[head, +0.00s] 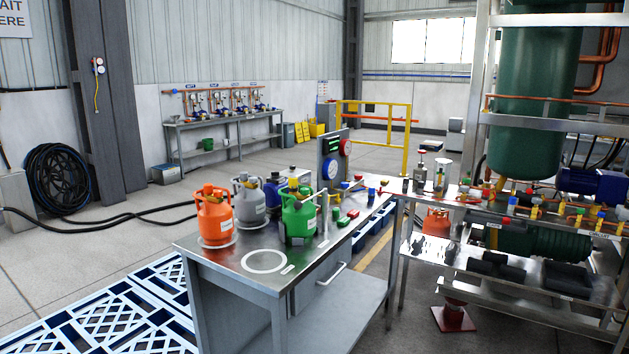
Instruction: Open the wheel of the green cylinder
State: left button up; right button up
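The green cylinder (298,222) stands upright on the steel table (238,267), near its right side. Its top has a green collar, with small red and yellow parts showing there. I cannot tell which of these is its wheel or how it is turned. A grey tube or post stands close against its right side. Neither of my grippers is in view.
An orange cylinder (215,218), a grey cylinder (249,203) and a blue cylinder (274,192) stand left of and behind the green one. A white ring mark (265,261) lies on clear tabletop in front. Blue pallets (108,318) cover the floor at left.

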aim_at(305, 191)
jog(key=i+l, duration=0.25)
jog(key=i+l+u, duration=0.1)
jog(key=i+l, duration=0.2)
jog(key=l, duration=0.15)
jog(key=i+l, duration=0.25)
jog(key=l, duration=0.15)
jog(key=i+l, duration=0.25)
jog(key=i+l+u, duration=0.1)
jog(key=i+l, duration=0.15)
jog(key=l, duration=0.2)
jog(key=i+l, duration=0.25)
jog(key=l, duration=0.15)
jog(key=i+l+u, duration=0.1)
jog(key=l, duration=0.3)
jog(key=i, duration=0.1)
